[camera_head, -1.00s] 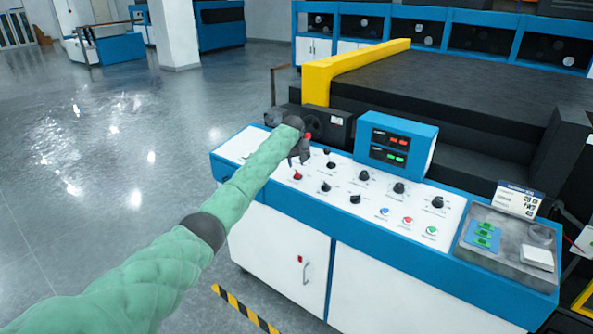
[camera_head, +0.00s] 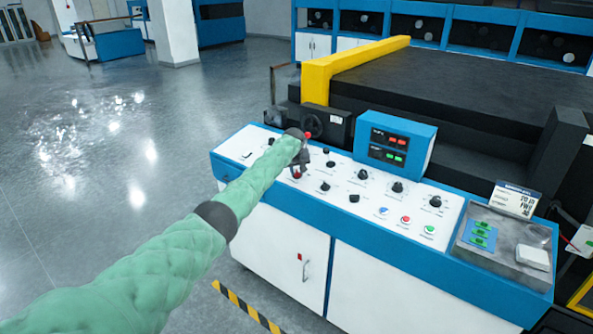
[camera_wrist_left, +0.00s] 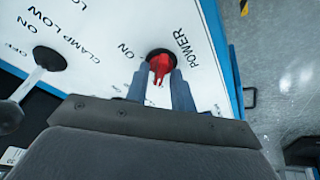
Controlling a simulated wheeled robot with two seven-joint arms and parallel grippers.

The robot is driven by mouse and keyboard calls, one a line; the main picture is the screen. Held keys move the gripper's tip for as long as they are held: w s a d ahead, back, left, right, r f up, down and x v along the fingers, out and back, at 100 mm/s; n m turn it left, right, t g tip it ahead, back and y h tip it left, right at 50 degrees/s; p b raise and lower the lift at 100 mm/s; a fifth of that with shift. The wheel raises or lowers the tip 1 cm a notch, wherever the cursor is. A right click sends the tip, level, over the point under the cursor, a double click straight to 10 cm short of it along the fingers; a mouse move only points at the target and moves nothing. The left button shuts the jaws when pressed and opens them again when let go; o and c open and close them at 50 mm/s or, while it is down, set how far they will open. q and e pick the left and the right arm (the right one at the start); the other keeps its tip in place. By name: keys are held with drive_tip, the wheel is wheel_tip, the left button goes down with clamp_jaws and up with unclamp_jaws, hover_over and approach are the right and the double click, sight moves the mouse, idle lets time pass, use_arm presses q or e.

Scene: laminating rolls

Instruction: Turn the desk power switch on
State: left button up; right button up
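The power switch (camera_wrist_left: 162,67) is a red rotary knob on a dark round base, beside the printed words POWER and ON in the left wrist view. In the head view the red knob (camera_head: 297,175) is at the left part of the white panel, partly behind my gripper. My left gripper (camera_wrist_left: 160,80) points at the panel with one finger on each side of the knob; in the head view the gripper (camera_head: 300,167) is right over it. The fingers are close to the knob, but whether they press on it is unclear. My right gripper is out of view.
The blue and white desk (camera_head: 285,208) carries several black knobs, such as one (camera_head: 325,187) near the red one. A blue display box (camera_head: 398,142) stands at the back. A grey tray (camera_head: 500,270) is at the right.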

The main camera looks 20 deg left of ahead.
use_arm(q)
drive_tip(key=c, duration=0.3)
